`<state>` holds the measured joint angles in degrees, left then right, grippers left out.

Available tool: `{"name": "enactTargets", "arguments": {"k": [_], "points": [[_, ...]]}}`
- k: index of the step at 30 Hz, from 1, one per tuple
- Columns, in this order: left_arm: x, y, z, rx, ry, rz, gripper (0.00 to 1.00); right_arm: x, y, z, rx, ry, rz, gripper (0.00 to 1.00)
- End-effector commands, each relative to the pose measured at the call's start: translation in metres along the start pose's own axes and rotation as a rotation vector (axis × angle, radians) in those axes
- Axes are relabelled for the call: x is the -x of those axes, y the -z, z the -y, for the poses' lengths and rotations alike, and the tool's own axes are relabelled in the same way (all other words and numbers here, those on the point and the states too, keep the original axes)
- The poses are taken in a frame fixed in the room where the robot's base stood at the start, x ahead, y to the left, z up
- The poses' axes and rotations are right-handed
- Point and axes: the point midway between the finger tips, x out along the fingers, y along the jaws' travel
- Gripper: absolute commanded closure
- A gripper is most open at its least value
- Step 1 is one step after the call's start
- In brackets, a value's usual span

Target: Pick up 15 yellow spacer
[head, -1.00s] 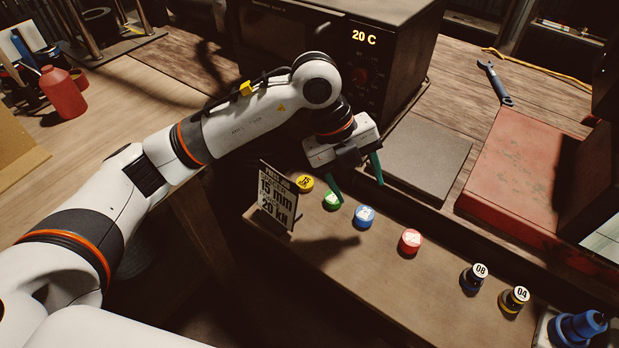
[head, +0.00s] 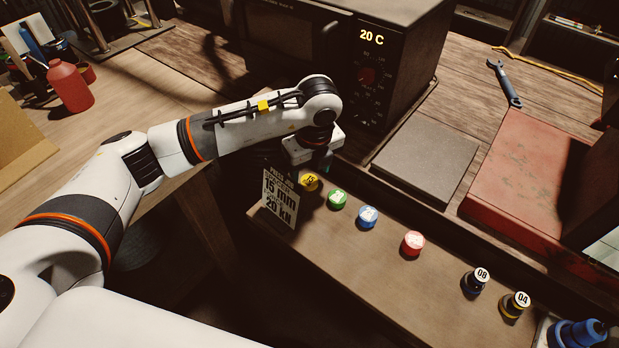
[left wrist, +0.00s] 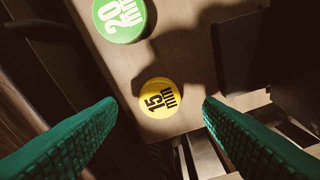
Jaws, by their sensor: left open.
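The yellow spacer (head: 309,182), a round disc marked 15, sits at the far left end of the row on the wooden ledge (head: 330,251), beside the sign. In the left wrist view the yellow spacer (left wrist: 161,98) reads "15 mm" and lies between and beyond my left gripper's green fingertips (left wrist: 158,103), not touching them. My left gripper (head: 318,160) is open and empty, above and just behind the spacer; its fingers are mostly hidden in the head view. My right gripper is in no view.
The green 20 mm spacer (head: 338,199) is close to the yellow one. Blue (head: 368,217) and red (head: 413,243) spacers follow to the right. The sign (head: 280,198) stands close on the left. The oven-like box (head: 345,60) with a 20 C display is behind my arm.

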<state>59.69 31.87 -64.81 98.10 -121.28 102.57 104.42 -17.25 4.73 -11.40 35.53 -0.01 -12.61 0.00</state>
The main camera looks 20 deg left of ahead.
Motion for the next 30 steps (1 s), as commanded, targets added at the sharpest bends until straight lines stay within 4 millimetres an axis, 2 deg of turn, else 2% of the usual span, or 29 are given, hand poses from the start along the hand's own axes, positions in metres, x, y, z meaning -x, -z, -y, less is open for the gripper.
{"name": "enactTargets", "arguments": {"k": [1,6,13,23,30], "points": [[-0.006,0.0,0.001,0.0,0.004,0.002,0.39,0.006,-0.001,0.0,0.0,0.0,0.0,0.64],[-0.024,0.0,0.0,0.0,0.0,0.001,0.39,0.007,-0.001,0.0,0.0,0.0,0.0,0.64],[-0.026,0.0,-0.001,0.0,-0.001,0.0,0.39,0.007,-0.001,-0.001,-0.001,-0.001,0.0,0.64],[-0.026,0.0,-0.001,-0.001,-0.002,0.0,0.9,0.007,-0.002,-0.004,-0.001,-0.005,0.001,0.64],[-0.024,0.0,-0.001,-0.001,-0.003,0.0,0.9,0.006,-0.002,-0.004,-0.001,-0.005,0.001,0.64]]}}
